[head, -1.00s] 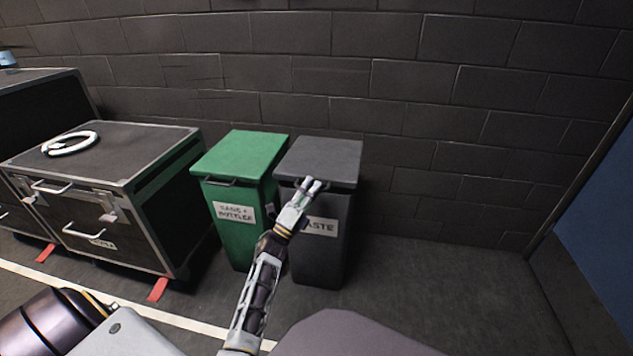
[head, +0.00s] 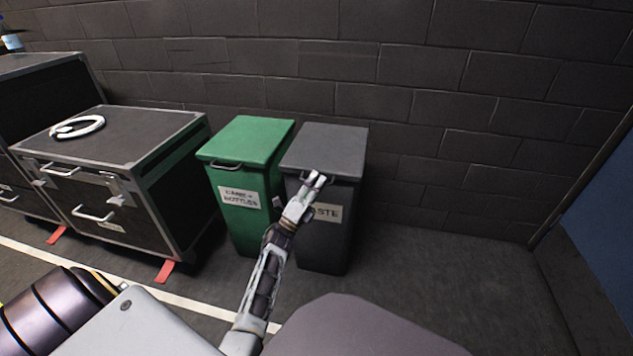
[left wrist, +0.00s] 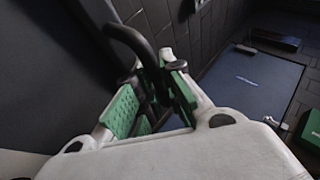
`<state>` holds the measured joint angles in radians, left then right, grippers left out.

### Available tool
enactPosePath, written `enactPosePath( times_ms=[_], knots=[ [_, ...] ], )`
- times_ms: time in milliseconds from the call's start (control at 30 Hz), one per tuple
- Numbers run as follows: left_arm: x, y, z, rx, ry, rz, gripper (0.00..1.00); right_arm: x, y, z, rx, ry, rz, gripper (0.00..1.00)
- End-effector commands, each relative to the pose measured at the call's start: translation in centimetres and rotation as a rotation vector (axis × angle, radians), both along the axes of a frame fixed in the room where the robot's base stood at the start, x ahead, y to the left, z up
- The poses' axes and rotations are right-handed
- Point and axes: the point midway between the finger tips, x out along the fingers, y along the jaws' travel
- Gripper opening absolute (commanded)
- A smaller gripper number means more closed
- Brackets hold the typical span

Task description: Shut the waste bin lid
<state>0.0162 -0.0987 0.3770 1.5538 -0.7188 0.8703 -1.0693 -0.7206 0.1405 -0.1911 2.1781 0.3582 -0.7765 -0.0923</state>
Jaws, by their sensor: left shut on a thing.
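The dark grey waste bin (head: 322,240) stands against the wall, its white label partly hidden behind my left arm. Its lid (head: 325,147) lies down flat over the top, with no gap that I can see. My left gripper (head: 316,183) is at the front edge of the lid. In the left wrist view, the green-padded fingers of the left gripper (left wrist: 150,95) are shut on the dark curved lid handle (left wrist: 130,42). My right gripper is not in view.
A green bin (head: 240,190) marked for cans and bottles stands close on the left. Further left is a black case (head: 120,150) with a white ring (head: 77,127) on top. The floor (head: 420,270) to the right of the waste bin is clear.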

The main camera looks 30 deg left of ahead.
Motion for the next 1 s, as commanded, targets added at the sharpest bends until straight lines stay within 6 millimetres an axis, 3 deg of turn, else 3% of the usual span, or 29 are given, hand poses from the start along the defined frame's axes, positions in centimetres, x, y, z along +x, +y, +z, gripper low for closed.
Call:
enactPosePath(
  times_ms=[33,67,100,233,667,1000],
  knots=[
    [-0.2,-0.2,-1.3,0.001,0.021,-0.002,0.00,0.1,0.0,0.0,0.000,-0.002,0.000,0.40],
    [-0.2,-0.2,-1.3,0.002,0.022,-0.003,0.00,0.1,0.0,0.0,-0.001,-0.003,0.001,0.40],
    [-0.2,-0.2,-1.3,0.001,0.022,-0.002,0.15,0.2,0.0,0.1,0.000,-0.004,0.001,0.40],
    [-0.1,-0.2,-1.2,0.001,0.020,-0.001,0.32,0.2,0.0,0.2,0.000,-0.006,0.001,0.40],
    [-0.2,0.0,-0.7,0.001,0.011,0.001,0.32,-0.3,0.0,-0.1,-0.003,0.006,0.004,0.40],
    [-2.0,0.4,-2.1,0.001,0.012,-0.001,0.32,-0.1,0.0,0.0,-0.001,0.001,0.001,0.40]
  ],
)
